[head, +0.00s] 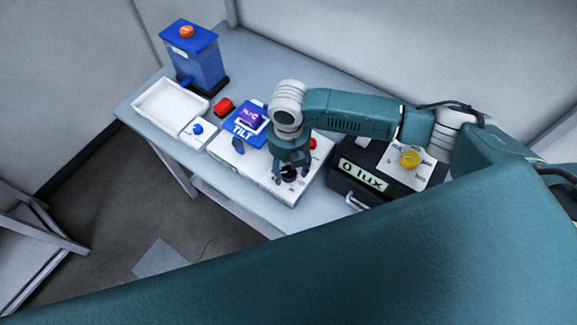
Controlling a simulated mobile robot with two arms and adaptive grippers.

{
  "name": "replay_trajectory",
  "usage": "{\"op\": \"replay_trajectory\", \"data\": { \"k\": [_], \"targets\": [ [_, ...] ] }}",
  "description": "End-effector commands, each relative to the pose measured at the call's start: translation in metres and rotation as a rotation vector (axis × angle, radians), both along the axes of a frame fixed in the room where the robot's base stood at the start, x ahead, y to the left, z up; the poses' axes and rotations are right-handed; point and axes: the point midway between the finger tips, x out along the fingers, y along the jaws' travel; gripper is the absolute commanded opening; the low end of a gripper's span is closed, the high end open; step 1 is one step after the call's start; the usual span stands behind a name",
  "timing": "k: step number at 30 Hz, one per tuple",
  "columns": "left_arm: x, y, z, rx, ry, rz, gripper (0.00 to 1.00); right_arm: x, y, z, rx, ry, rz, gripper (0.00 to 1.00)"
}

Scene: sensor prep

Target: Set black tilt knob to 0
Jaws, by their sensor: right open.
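The gripper is open. It hides part of the knob, and I cannot read the knob's setting. A display with purple on it (252,119) stands on the blue part of the panel, its reading too small to be sure of. My left gripper is not in view.
The table's front edge is close to the panel box.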

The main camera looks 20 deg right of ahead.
Motion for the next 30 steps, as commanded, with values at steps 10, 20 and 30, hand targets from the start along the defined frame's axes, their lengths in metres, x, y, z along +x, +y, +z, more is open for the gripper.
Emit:
{"op": "replay_trajectory", "data": {
  "k": [10, 20, 30],
  "targets": [
    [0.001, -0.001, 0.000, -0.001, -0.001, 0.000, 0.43, 0.002, 0.000, 0.067, 0.001, -0.007, 0.001, 0.55],
    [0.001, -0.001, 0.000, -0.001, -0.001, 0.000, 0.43, 0.001, 0.000, 0.113, 0.001, -0.005, 0.000, 0.55],
    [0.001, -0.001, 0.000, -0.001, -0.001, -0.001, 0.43, 0.001, 0.000, 0.117, 0.000, -0.004, 0.000, 0.55]
  ]
}}
